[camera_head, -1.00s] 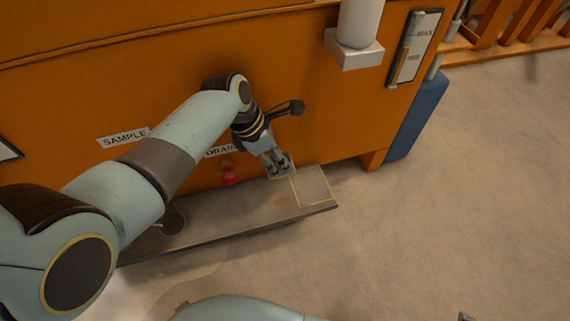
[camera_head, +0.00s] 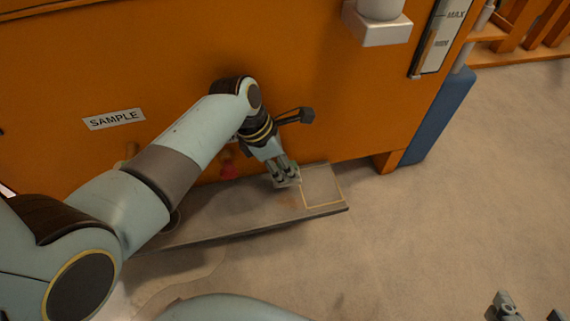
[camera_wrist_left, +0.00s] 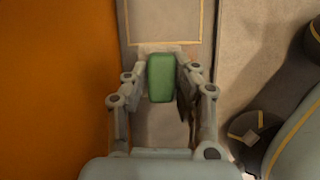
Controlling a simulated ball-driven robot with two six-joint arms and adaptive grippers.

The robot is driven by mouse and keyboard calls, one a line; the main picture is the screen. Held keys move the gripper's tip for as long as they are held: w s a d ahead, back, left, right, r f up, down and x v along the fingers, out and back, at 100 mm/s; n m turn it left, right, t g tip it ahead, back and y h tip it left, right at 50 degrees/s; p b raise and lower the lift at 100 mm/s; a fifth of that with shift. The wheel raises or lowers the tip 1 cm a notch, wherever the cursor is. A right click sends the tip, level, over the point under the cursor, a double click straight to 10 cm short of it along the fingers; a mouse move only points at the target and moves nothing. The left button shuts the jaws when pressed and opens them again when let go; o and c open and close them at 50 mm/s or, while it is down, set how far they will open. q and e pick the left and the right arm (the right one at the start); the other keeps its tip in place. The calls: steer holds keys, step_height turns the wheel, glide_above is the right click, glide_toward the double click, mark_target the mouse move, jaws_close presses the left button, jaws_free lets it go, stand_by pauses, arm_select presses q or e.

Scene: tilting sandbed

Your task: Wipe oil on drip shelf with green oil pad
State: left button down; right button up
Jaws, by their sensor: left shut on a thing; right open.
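The drip shelf (camera_head: 230,208) is a long grey ledge along the foot of the orange cabinet; it also shows in the left wrist view (camera_wrist_left: 165,28). A yellow outlined square (camera_head: 322,188) marks its right end. A faint brown oil stain (camera_head: 290,203) lies left of that square. My left gripper (camera_head: 286,180) is over the shelf beside the square, pointing down. In the left wrist view it is shut on the green oil pad (camera_wrist_left: 161,77). Whether the pad touches the shelf cannot be told. My right gripper (camera_head: 530,308) is open, partly cut off at the lower right.
The orange cabinet (camera_head: 60,70) rises behind the shelf, with a SAMPLE label (camera_head: 114,119). A white block (camera_head: 376,26) juts out above. The floor (camera_head: 450,190) at the right is clear.

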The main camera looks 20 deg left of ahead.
arm_select(q)
step_height(320, 180, down, 2)
steer(key=shift+f+b, duration=0.1)
steer(key=shift+b, duration=0.8)
arm_select(e)
steer(key=w+a+r+t+y, duration=0.1)
steer(key=w+r+t, duration=0.3)
steer(key=r+t, duration=0.1)
steer(key=shift+r+n, duration=0.4)
steer(key=shift+r, duration=0.35)
steer(key=shift+w, duration=0.1)
arm_select(q)
steer(key=shift+f+b, duration=0.5)
steer(key=shift+f, duration=0.5)
arm_select(e)
steer(key=shift+f, duration=0.5)
arm_select(q)
steer(key=shift+s, duration=0.1)
arm_select(e)
steer(key=shift+r, duration=0.1)
